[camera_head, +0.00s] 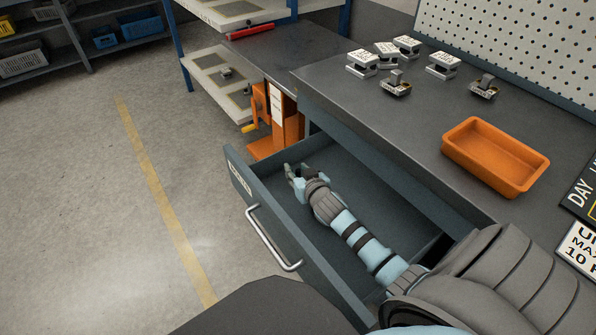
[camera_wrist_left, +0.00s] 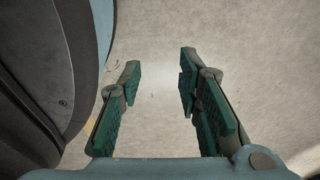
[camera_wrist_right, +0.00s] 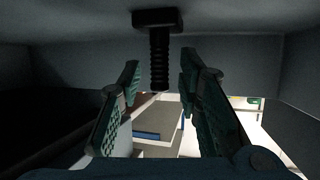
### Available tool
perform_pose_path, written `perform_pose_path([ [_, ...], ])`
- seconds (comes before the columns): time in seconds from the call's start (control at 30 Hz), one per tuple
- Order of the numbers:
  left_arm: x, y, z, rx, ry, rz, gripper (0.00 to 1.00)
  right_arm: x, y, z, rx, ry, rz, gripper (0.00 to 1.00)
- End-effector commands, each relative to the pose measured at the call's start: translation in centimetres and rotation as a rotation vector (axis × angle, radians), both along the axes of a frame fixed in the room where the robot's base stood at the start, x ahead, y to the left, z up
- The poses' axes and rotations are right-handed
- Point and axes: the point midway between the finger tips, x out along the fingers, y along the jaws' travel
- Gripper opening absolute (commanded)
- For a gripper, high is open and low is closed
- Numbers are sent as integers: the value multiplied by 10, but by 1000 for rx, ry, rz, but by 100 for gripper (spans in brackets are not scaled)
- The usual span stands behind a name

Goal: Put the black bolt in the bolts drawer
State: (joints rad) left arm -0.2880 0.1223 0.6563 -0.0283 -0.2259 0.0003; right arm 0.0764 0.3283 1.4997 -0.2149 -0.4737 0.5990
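The drawer (camera_head: 283,228) under the workbench is pulled open. The small label (camera_head: 239,177) on its front is too small to read surely. My right gripper (camera_head: 290,171) is low inside it, near the front far corner. In the right wrist view, my right gripper (camera_wrist_right: 159,72) is open. The black bolt (camera_wrist_right: 159,60) shows between and beyond its fingertips, with a gap on both sides. Its head seems to rest on the drawer floor, shaft pointing away from it. I cannot make out the bolt in the head view. My left gripper (camera_wrist_left: 160,65) is open and empty above the floor.
An orange tray (camera_head: 495,155) and several small metal parts (camera_head: 407,46) are on the workbench (camera_head: 430,122). A shelf rack (camera_head: 222,75) stands at the back. The floor left of the drawer is clear.

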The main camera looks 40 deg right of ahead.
Motion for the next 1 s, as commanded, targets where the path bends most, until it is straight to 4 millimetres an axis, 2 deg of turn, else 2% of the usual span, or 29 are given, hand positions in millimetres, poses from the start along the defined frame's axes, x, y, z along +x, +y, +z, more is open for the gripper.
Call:
perform_pose_path([
  [0.13,-3,-2,2,-3,4,-1,31,-1,0,3,0,0,0,32],
  [0.23,-8,-4,8,-6,13,1,31,-12,4,9,-1,1,2,32],
  [0.5,-17,-13,35,-21,28,18,31,-75,21,38,-2,3,2,32],
  [0.63,-17,-16,41,-26,28,23,31,-98,28,46,0,1,1,32],
  [0.77,-18,-18,42,-29,30,25,31,-106,31,49,-1,-1,0,32],
  [1.0,-18,-20,41,-31,30,25,31,-107,31,48,0,-1,0,32],
])
